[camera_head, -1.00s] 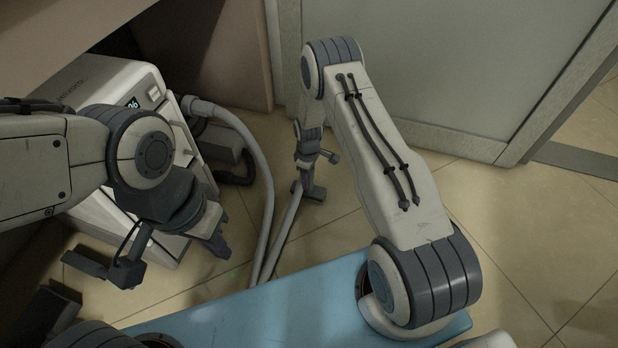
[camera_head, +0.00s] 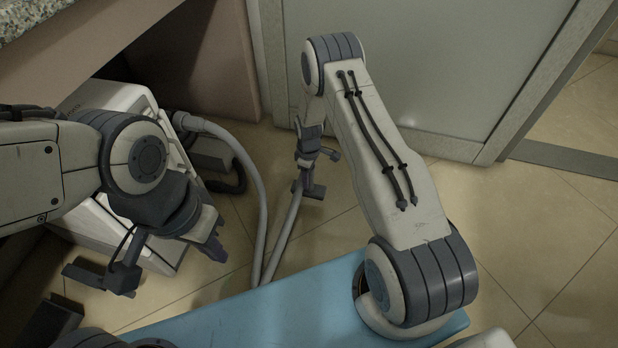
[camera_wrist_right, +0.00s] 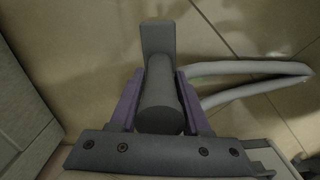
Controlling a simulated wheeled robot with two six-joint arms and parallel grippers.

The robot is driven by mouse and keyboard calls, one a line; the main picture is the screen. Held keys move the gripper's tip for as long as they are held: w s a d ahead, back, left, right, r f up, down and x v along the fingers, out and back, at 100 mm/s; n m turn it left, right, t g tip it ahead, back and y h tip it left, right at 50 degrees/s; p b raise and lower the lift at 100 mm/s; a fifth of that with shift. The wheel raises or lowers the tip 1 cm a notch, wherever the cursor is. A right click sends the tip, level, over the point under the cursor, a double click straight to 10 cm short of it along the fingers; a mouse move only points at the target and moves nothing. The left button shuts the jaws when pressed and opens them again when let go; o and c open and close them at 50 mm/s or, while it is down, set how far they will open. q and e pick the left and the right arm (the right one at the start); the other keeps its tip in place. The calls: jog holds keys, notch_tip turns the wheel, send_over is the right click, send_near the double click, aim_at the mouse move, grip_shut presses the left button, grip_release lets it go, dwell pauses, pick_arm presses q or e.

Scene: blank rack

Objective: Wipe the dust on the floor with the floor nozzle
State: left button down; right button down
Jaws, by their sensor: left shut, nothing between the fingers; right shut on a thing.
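The dark grey floor nozzle (camera_head: 311,192) is near the floor in the middle of the head view. In the right wrist view the nozzle (camera_wrist_right: 157,42) has a flat head and a round neck. My right gripper (camera_head: 305,177) is shut on it; in the wrist view the purple fingers of my right gripper (camera_wrist_right: 160,98) lie on both sides of the neck. A grey hose (camera_head: 262,210) loops from the white machine (camera_head: 112,100). My left gripper (camera_head: 214,248) is shut and empty, in front of the machine. I cannot make out the dust clearly.
A brown cabinet (camera_head: 205,60) with a speckled countertop (camera_head: 25,18) stands at the upper left. A grey panel (camera_head: 430,70) stands behind my right arm. Tiled floor (camera_head: 540,230) is open at the right.

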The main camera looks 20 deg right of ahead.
jog(key=shift+r+p, duration=0.7)
jog(key=shift+r, duration=0.5)
